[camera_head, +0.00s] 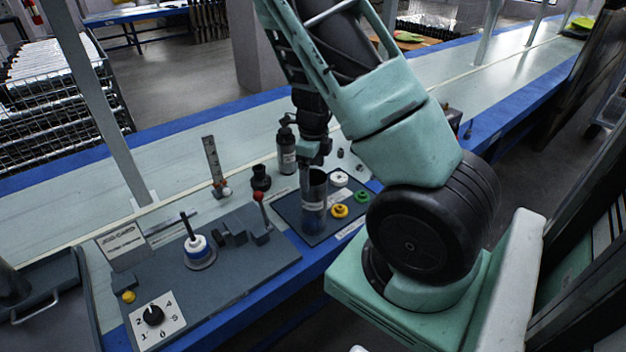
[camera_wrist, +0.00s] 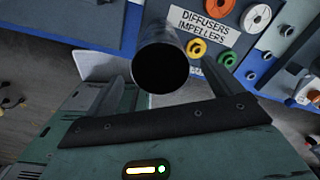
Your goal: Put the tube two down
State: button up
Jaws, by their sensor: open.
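A dark tube (camera_head: 314,205) with a pale label stands upright on the dark parts board (camera_head: 290,212), in the middle of the head view. In the wrist view I look down into the open dark mouth of the tube (camera_wrist: 161,68). My gripper (camera_head: 314,156) is just above and around its upper end. In the wrist view the fingers of my gripper (camera_wrist: 164,80) are spread on either side of the tube, with a gap at each side. The tube's lower end is hidden in the wrist view.
White (camera_head: 339,179), yellow (camera_head: 339,211) and green (camera_head: 362,196) rings lie on the board close to the tube. A panel with a dial (camera_head: 154,315) and a red-knobbed lever (camera_head: 258,198) is to the left. The pale bench behind is mostly clear.

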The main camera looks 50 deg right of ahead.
notch_tip(320, 180, up, 5)
jog(key=a+r+n+y, duration=0.1)
jog(key=a+r+n, duration=0.2)
jog(key=a+n, duration=0.8)
jog(key=a+r+n+y, duration=0.25)
jog(key=a+n, duration=0.35)
jog(key=a, duration=0.9)
jog(key=s+a+r+n+h, duration=0.1)
jog(key=s+a+r+n, duration=0.3)
jog(key=n, duration=0.7)
jog(key=s+a+r+n+h, duration=0.2)
jog(key=s+a+r+n, duration=0.1)
jog(key=s+a+n, duration=0.6)
jog(key=s+n+p, duration=0.1)
jog(key=s+n, duration=0.2)
jog(key=shift+s+a+r, duration=0.15)
jog(key=shift+s+r, duration=0.15)
jog(key=shift+r, duration=0.05)
